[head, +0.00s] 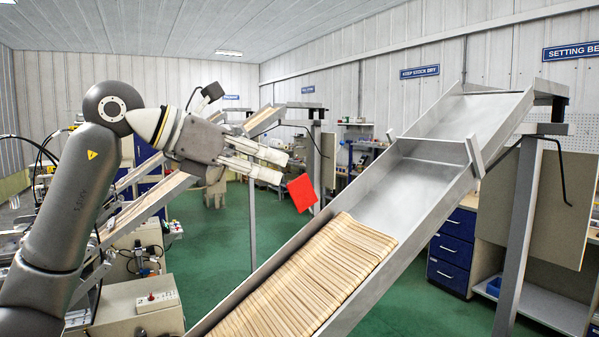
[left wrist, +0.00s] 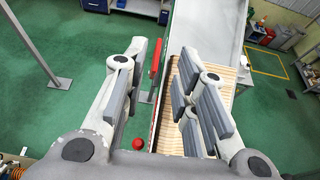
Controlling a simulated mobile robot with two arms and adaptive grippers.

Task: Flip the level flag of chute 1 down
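A red flag (head: 301,193) stands tilted above the left side wall of the nearest chute (head: 415,190). No number shows on this chute. In the left wrist view the flag (left wrist: 155,58) appears as a thin red strip, nearly edge-on. A small red ball (left wrist: 138,143) shows below it, beside the chute's wall. My left gripper (head: 283,167) is just up and left of the flag in the head view. In the left wrist view its fingers (left wrist: 164,62) are apart, with the flag in the gap, nearer the left finger. Contact is not clear. My right gripper is not in view.
Wooden sticks (head: 310,275) fill the lower part of the chute. A metal post (head: 520,230) carries its upper end. Other chutes (head: 150,200) and a machine box (head: 130,305) stand at left. Blue drawers (head: 452,250) are behind. Green floor lies open between.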

